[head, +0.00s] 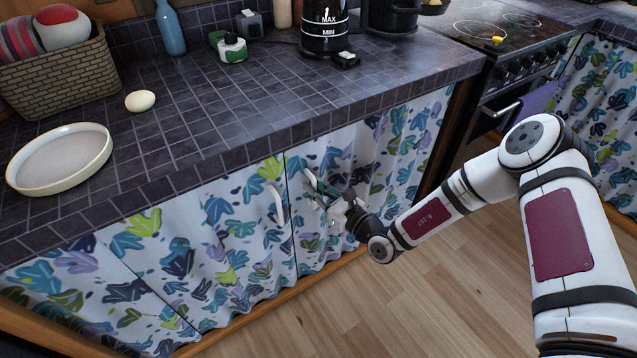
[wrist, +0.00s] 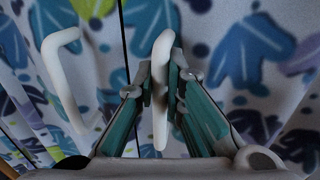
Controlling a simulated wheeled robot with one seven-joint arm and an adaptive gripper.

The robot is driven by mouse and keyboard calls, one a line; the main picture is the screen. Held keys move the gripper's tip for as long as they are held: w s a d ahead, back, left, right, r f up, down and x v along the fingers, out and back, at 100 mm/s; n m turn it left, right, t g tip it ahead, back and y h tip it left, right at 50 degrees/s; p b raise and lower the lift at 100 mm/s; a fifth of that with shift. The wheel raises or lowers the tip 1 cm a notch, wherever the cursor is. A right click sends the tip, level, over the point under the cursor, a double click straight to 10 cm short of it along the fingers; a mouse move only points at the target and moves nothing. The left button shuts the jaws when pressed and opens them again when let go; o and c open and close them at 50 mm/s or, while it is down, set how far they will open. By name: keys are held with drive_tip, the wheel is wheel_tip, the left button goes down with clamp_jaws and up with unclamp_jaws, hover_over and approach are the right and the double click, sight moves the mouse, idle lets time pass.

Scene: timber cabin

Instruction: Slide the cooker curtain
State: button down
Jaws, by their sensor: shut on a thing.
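The leaf-patterned curtain (head: 395,150) hangs under the tiled worktop, left of the cooker, in several panels. Two white handles sit side by side at the panel seam. The left handle (head: 276,204) is free; it also shows in the wrist view (wrist: 62,80). The right handle (head: 309,178) is between the fingers of my gripper (head: 326,192). In the wrist view the green fingers close on both sides of this right handle (wrist: 162,60). My gripper is shut on it, in front of the right panel. The handle's lower part is partly hidden by my gripper in the head view.
The cooker (head: 500,45) stands at the upper right with a purple towel (head: 537,104) on its door. Another curtain (head: 605,120) hangs right of it. The worktop (head: 230,120) holds a plate (head: 60,160), an egg (head: 140,101) and a basket (head: 60,75). The wooden floor is clear.

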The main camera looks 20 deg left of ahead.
drive_tip(key=shift+s+a, duration=0.2)
drive_tip(key=shift+s, duration=0.1)
drive_tip(key=c, duration=1.7)
unclamp_jaws()
drive_tip(key=shift+r, duration=0.1)
drive_tip(key=shift+o, duration=0.2)
drive_tip(key=shift+d, duration=0.25)
drive_tip(key=v, duration=1.1)
drive_tip(key=shift+d, duration=0.25)
drive_tip(key=shift+s, duration=0.15)
